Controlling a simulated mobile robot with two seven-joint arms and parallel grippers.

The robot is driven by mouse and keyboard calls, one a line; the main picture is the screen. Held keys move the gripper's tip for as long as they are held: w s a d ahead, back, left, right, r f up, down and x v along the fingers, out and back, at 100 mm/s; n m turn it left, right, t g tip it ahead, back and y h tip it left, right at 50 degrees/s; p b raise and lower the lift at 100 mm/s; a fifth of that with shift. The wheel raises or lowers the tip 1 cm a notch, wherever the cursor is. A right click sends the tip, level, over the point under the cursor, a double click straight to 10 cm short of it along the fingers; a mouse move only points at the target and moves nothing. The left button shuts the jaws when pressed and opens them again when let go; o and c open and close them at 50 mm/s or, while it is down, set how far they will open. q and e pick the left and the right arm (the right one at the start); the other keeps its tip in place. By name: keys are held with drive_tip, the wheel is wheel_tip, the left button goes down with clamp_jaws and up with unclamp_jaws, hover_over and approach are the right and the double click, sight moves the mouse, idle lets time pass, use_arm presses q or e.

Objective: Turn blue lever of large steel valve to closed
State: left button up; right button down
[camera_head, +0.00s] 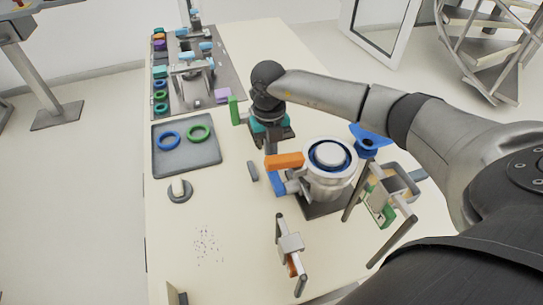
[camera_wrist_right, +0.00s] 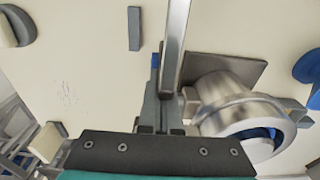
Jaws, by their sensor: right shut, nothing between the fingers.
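The large steel valve (camera_head: 326,180) stands on a dark base at the table's right, with a blue ring on top. It also shows in the right wrist view (camera_wrist_right: 235,100). The blue lever (camera_head: 278,184) is on the valve's left side, beneath an orange bar (camera_head: 285,161). A small blue patch (camera_wrist_right: 155,61) beside my fingers in the wrist view looks like part of it; the rest is hidden. My right gripper (camera_head: 270,158) is shut and empty, pointing down close to the valve's left side. I cannot tell whether it touches the lever. My left gripper is not in view.
A grey block (camera_head: 253,171) lies just left of the valve. A grey tray (camera_head: 187,163) holds a blue and a green ring. A blue-topped part (camera_head: 370,140) and metal frames stand right and in front of the valve. The table's front left is mostly clear.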

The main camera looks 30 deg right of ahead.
idle(0.3)
wheel_tip(320, 180, up, 15)
drive_tip(key=w, duration=0.1)
drive_tip(key=shift+r, duration=0.15)
drive_tip(key=shift+d, duration=0.1)
